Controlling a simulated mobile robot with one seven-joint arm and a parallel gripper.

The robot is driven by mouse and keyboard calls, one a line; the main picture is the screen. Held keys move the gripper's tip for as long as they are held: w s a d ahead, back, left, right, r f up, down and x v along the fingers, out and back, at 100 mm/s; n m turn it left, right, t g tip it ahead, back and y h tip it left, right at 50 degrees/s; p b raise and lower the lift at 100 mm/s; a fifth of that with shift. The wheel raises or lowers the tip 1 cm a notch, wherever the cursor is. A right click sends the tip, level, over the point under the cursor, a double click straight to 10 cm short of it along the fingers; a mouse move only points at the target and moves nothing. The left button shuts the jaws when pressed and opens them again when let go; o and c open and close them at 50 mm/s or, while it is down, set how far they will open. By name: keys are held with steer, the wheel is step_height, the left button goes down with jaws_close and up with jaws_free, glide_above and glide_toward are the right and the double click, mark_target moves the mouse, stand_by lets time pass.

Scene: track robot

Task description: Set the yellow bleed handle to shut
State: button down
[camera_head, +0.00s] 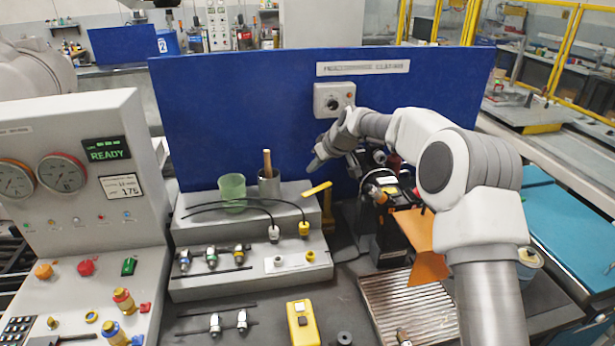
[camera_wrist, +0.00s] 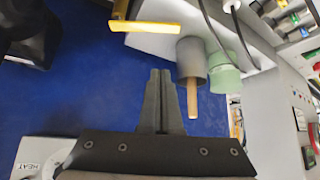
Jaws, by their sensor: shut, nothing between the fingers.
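The yellow bleed handle (camera_head: 317,189) is a flat bar at the right end of the grey stepped shelf, tilted slightly up to the right in the head view. In the wrist view the handle (camera_wrist: 152,27) lies across the top, with a short yellow piece at its left end. My gripper (camera_head: 313,167) is just above the handle in the head view, in front of the blue panel. In the wrist view my gripper (camera_wrist: 160,72) has its two fingers together and empty, pointing towards the handle with a visible gap between. What the handle is mounted on is mostly hidden.
A green cup (camera_head: 232,190) and a grey cup (camera_head: 269,184) with a wooden stick stand left of the handle. Black cables with white and yellow connectors cross the shelf. A black machine with an orange guard (camera_head: 418,240) stands to the right. The blue panel (camera_head: 240,115) rises behind.

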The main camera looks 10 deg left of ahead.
mark_target(317, 189)
steer(key=shift+n, duration=0.3)
steer(key=p+x, duration=0.2)
steer(key=x, duration=0.8)
steer(key=shift+a+f+p, duration=0.2)
steer(key=shift+a+p, duration=0.15)
steer(key=shift+p, duration=0.05)
steer(key=shift+s+d+r, duration=0.1)
steer(key=shift+s+d, duration=0.25)
steer(key=shift+d, duration=0.3)
steer(key=shift+s+d+p, duration=0.6)
steer(key=shift+s+d, duration=0.2)
steer(key=shift+d, duration=0.15)
steer(key=shift+f, duration=0.2)
